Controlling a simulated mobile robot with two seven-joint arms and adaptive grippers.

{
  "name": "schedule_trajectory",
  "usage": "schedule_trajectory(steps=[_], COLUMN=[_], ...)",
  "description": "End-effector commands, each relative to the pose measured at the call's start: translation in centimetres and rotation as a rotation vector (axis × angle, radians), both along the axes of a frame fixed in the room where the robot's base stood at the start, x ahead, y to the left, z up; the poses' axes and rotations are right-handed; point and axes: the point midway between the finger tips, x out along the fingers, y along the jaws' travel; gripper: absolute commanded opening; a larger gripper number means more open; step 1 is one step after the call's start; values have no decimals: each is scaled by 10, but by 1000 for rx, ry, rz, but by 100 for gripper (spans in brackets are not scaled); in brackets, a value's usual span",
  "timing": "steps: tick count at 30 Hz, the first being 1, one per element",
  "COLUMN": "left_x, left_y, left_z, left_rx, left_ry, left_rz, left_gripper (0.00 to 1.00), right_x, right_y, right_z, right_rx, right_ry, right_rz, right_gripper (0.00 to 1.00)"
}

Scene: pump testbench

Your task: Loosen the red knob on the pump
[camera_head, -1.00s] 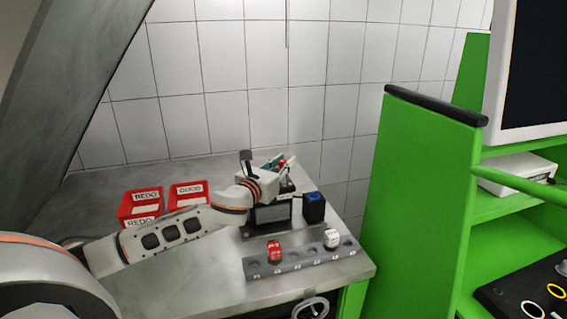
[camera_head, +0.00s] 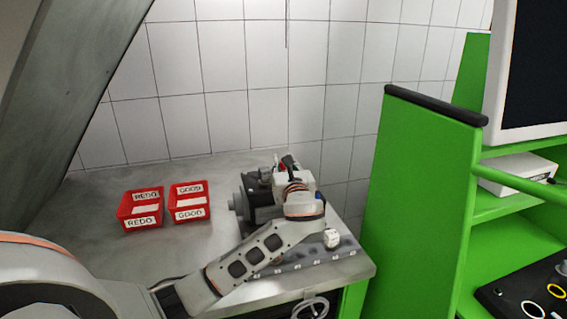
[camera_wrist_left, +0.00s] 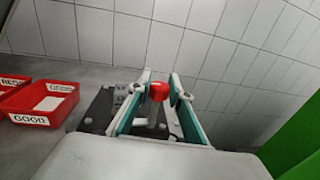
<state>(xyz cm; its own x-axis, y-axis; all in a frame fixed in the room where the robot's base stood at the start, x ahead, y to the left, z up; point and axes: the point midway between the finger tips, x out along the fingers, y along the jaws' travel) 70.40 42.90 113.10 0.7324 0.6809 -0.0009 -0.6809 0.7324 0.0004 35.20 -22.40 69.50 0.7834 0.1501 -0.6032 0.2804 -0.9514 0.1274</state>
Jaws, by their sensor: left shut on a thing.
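The pump (camera_head: 262,196) stands on the grey metal bench, its dark body and motor partly hidden behind my left arm. The red knob (camera_wrist_left: 158,91) shows in the left wrist view on top of a pale stem, between the two teal-lined fingers. My left gripper (camera_head: 283,163) is over the top of the pump and shut on the red knob; the fingers also show in the left wrist view (camera_wrist_left: 160,86). The exact contact is hard to see. My right gripper is not in view.
Red REDO bins (camera_head: 126,212) and GOOD bins (camera_head: 177,203) stand left of the pump. A grey rack (camera_head: 345,247) with a white part (camera_head: 331,238) lies at the bench front, partly behind my arm. A green panel (camera_head: 415,200) rises at right.

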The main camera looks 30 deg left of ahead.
Motion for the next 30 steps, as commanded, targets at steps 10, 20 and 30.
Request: schedule_trajectory(steps=[10, 20, 30], left_x=[2, 2, 2], left_y=[-3, -2, -1], left_z=[-1, -4, -6], left_rx=[-4, 0, 2], left_ry=[3, 1, 2], left_rz=[328, 611, 796], left_gripper=[0, 0, 0], right_x=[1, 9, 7], right_y=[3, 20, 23], right_z=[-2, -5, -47], right_rx=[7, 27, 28], right_ry=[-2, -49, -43], right_rz=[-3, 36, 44], right_gripper=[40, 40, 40])
